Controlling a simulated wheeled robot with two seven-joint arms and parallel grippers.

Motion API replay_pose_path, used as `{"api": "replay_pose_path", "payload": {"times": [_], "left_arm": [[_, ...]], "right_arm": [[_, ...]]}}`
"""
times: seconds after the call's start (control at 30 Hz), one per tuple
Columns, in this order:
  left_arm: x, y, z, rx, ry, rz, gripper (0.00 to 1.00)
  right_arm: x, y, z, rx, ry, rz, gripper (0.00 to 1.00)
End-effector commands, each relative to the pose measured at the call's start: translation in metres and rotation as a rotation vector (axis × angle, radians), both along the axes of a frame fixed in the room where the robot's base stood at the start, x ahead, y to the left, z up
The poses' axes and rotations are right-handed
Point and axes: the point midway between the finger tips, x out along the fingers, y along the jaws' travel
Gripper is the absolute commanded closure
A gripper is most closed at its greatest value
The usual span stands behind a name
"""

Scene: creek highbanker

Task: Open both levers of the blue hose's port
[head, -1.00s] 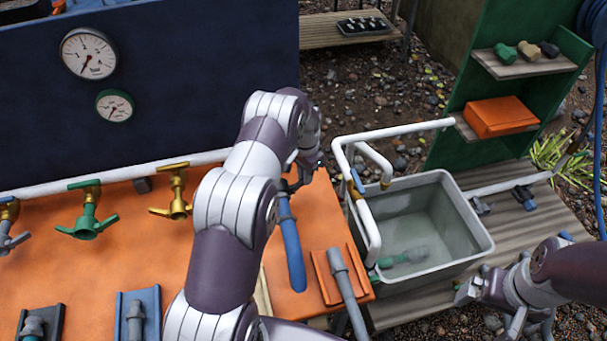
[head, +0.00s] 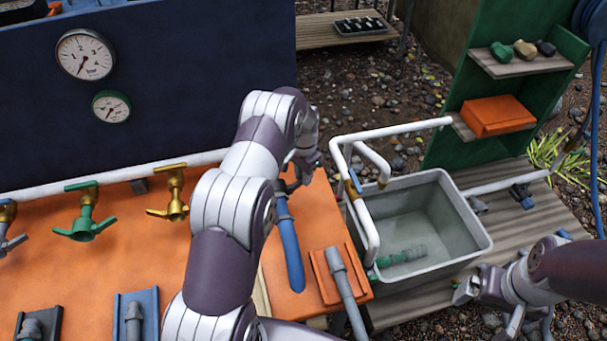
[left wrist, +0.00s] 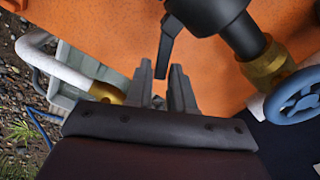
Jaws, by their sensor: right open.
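The blue hose (head: 290,250) lies on the orange bench top, with its grey end (head: 281,205) just below my left gripper (head: 299,184). In the head view my left arm hides most of the port. In the left wrist view a dark coupling (left wrist: 236,25) stands against a brass fitting (left wrist: 268,68), and a dark lever (left wrist: 167,55) sticks out from it. The fingers of my left gripper (left wrist: 161,75) are apart there, with the lever's tip in line with the gap between them. I see no second lever clearly. My right gripper (head: 488,308) is open and empty at the lower right.
Yellow (head: 174,208) and green (head: 85,228) valves stand on the bench at left. A grey tub (head: 470,225) with white pipes (head: 372,230) is to the right of the bench. A blue handwheel (left wrist: 296,95) is close by in the wrist view. An orange holder (head: 322,278) holds a grey hose.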

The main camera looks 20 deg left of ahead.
Motion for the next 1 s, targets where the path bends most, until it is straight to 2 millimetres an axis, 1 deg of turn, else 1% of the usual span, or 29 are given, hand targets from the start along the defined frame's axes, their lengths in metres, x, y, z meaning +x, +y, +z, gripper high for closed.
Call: {"api": "replay_pose_path", "payload": {"times": [0.07, 0.13, 0.3, 0.43, 0.47, 0.5, 0.63, 1.0], "left_arm": [[0.001, 0.000, 0.009, 0.001, -0.004, 0.000, 0.78], [0.001, 0.000, 0.024, 0.001, -0.005, 0.000, 0.78], [0.001, 0.000, 0.072, 0.001, -0.007, 0.000, 0.78], [0.001, 0.000, 0.102, 0.001, -0.006, 0.000, 0.78], [0.000, 0.000, 0.114, 0.001, -0.003, 0.000, 0.78], [0.000, 0.000, 0.120, 0.001, -0.001, 0.000, 0.78], [0.000, 0.000, 0.127, 0.001, -0.001, 0.000, 0.78], [0.000, 0.000, 0.125, 0.001, -0.001, 0.000, 0.78]], "right_arm": [[0.000, 0.000, -0.002, 0.000, 0.000, 0.000, 0.03], [0.000, 0.000, -0.005, 0.000, 0.000, 0.000, 0.03], [0.000, 0.000, -0.011, 0.000, 0.000, 0.000, 0.03], [0.000, 0.000, -0.013, 0.000, 0.000, 0.000, 0.03], [0.000, 0.000, -0.002, 0.000, 0.001, 0.000, 0.03], [0.000, 0.000, 0.004, 0.000, 0.000, 0.000, 0.03], [0.000, 0.000, 0.007, 0.000, -0.001, 0.000, 0.03], [0.000, 0.000, 0.006, 0.000, 0.000, 0.000, 0.03]]}}
